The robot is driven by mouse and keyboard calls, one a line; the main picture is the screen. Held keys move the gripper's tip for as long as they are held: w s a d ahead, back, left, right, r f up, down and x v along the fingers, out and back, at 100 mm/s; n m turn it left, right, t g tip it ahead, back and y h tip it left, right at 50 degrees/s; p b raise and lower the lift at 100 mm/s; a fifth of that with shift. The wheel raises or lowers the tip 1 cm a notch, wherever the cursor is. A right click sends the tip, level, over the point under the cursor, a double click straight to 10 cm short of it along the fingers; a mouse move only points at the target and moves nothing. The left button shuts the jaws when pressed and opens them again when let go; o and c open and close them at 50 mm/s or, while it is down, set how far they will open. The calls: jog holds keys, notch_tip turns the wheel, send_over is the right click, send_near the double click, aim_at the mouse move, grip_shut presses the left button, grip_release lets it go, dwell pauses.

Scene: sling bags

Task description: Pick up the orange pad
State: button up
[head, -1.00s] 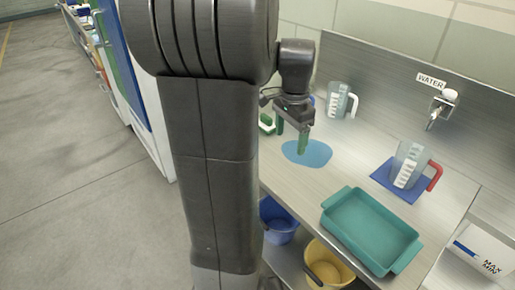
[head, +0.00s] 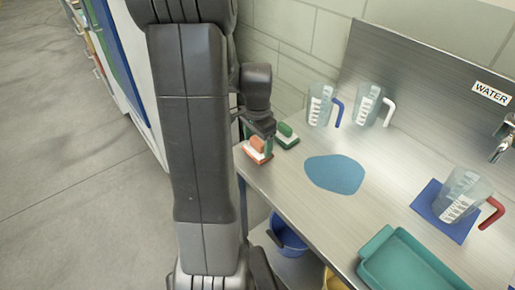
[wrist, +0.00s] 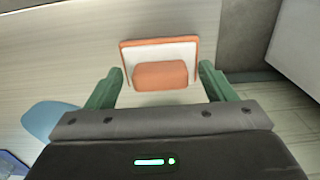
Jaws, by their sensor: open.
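The orange pad (wrist: 160,75) lies on the steel counter, an orange and white block with a raised orange grip. In the wrist view it sits between and just beyond the green fingertips of my gripper (wrist: 161,75), which is open and empty. In the head view the orange pad (head: 257,151) is at the counter's left end, partly hidden by my gripper (head: 262,138) above it. I cannot tell the exact height gap.
A blue round patch (head: 335,174) lies on the counter. Clear jugs (head: 321,105) stand at the back, another jug (head: 461,196) on a blue mat (head: 432,213). A teal tray (head: 408,262) is at front right. The counter's end edge is close to the orange pad.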

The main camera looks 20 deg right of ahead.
jog(key=c, duration=1.1)
